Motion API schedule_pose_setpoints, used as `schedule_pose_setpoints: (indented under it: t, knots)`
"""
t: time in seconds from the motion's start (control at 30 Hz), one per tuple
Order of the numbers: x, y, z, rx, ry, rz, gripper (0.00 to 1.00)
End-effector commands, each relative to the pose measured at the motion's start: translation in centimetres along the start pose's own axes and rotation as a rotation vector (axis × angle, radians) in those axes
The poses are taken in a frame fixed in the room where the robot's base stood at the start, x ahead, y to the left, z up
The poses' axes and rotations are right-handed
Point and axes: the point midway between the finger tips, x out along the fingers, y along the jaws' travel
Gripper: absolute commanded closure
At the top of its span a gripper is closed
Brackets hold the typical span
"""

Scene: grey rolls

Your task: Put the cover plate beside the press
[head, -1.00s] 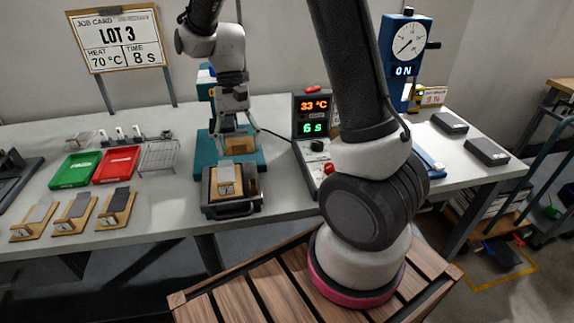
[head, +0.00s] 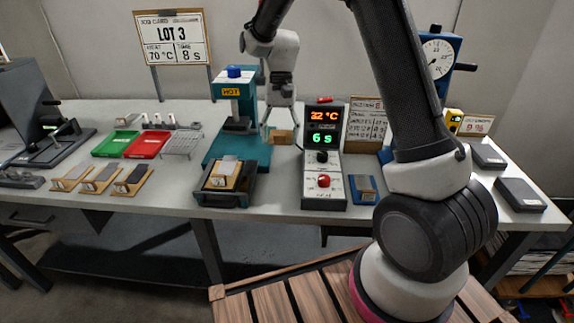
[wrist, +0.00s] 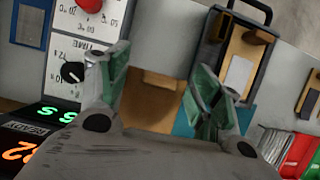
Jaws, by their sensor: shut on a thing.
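The cover plate is a small wooden piece (head: 283,137) in the head view, just right of the teal press (head: 250,92) with its blue knob and HOT sign. My gripper (head: 279,127) points down and is shut on the plate. In the wrist view the plate (wrist: 150,97) shows as a brown piece between the green fingertips of my gripper (wrist: 165,84). The plate is low, close to the tabletop; I cannot tell whether it touches.
The control box (head: 324,155) stands close on the right, reading 32 °C and 6 s. A dark tray (head: 240,200) holding a wooden fixture sits in front of the press. Green (head: 116,142) and red (head: 148,145) trays and a wire rack (head: 183,146) lie left.

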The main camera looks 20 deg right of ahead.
Motion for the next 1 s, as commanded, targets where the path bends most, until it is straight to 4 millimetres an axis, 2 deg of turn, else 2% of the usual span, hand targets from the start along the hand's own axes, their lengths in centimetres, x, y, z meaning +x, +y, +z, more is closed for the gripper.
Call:
schedule_pose_setpoints:
  t: [0.1,0.37,0.53,1.0]
  knots:
    - [2.3,0.1,-0.8,0.001,-0.004,0.002,0.59]
    - [4.7,0.0,-1.9,0.002,-0.002,0.002,0.59]
    - [7.0,0.1,-2.8,0.001,-0.003,0.003,0.59]
    - [7.8,0.0,-3.2,0.001,-0.001,0.001,0.59]
